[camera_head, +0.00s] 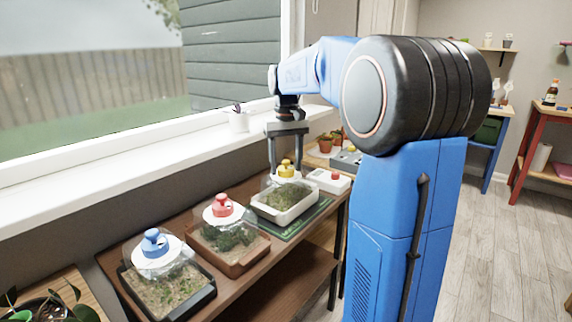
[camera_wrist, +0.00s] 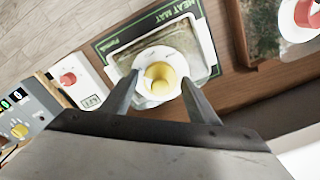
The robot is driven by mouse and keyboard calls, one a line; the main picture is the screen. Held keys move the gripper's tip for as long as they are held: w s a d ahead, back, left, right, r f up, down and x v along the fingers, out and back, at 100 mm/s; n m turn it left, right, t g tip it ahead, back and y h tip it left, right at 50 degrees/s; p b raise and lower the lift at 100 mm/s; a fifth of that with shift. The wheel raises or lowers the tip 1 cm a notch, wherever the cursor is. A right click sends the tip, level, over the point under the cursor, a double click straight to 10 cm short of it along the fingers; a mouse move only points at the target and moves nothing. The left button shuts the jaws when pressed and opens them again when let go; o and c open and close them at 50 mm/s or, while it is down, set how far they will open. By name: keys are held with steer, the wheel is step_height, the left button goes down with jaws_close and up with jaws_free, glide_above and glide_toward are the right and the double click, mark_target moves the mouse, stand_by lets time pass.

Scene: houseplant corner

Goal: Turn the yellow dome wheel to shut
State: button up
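The yellow dome wheel (camera_head: 286,169) is a knob on a white disc on top of a clear dome, over a white tray (camera_head: 283,217) of green plants. In the wrist view the yellow wheel (camera_wrist: 160,79) sits centred between my fingers. My gripper (camera_head: 287,166) is open and points down above the dome. In the wrist view my gripper (camera_wrist: 158,76) has one finger on each side of the white disc, with no visible contact on the wheel. Small markings on the disc are too small to read.
Red-wheel (camera_head: 222,205) and blue-wheel (camera_head: 153,242) domes stand on the same bench, to the left. The white tray rests on a green heat mat (camera_wrist: 103,44).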

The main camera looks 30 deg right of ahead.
steer(key=shift+r, duration=0.1)
step_height(320, 180, up, 17)
stand_by(0.8)
steer(key=shift+r, duration=0.1)
stand_by(0.4)
steer(key=s+a+f+n+t, duration=0.1)
steer(key=s+a+f, duration=0.4)
steer(key=s+f, duration=0.4)
steer(key=s+a+f+n+t, duration=0.1)
steer(key=s+a+f, duration=0.4)
steer(key=s+f, duration=0.5)
steer(key=s+a+f+t, duration=0.2)
steer(key=s+a+f, duration=0.3)
steer(key=s+f, duration=0.5)
steer(key=shift+s+a+f+n+t, duration=0.25)
steer(key=shift+s+n+t, duration=0.15)
steer(key=shift+s, duration=0.25)
